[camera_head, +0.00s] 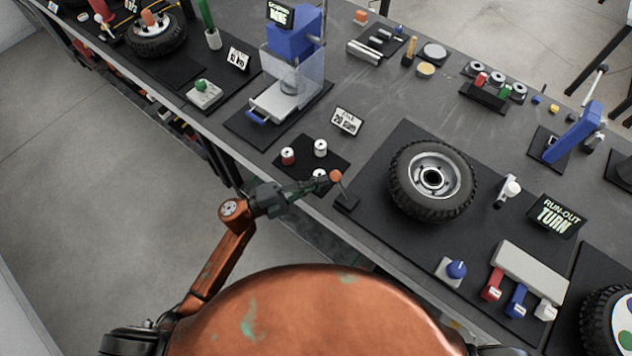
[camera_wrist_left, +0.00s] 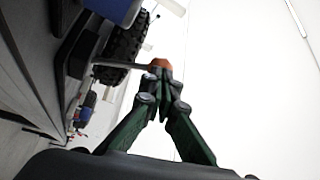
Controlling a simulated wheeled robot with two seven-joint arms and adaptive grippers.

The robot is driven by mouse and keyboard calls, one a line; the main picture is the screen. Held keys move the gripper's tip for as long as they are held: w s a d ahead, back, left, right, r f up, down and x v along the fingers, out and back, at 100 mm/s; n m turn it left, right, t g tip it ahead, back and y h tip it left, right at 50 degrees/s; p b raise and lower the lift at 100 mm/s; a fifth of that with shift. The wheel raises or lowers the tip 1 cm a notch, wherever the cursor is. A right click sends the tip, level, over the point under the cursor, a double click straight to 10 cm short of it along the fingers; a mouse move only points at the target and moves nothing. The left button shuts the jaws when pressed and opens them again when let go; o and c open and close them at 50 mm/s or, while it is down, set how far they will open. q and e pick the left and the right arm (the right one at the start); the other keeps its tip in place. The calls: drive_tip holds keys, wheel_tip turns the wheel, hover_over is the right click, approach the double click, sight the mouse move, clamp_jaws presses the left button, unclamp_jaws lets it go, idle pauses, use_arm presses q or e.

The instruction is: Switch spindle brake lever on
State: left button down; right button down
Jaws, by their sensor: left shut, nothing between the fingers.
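The brake lever (camera_head: 336,176) has an orange-red ball knob on a thin grey rod. It rises from a small black base at the left edge of the wheel's black mat. My left gripper (camera_head: 326,181) has its fingertips right at the left side of the knob. In the left wrist view the lever's knob (camera_wrist_left: 160,63) shows just beyond the tips of my left gripper (camera_wrist_left: 159,75). The fingers are closed together with nothing between them. Whether the tips touch the knob is hard to tell. My right gripper is not in view.
A tyred wheel (camera_head: 431,180) lies on the black mat right of the lever. White and red cylinders (camera_head: 320,148) stand on a small mat near the gripper. A blue knob (camera_head: 456,269) and coloured levers (camera_head: 516,299) are at the lower right. The floor left of the bench is clear.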

use_arm(q)
drive_tip(key=shift+r, duration=0.1)
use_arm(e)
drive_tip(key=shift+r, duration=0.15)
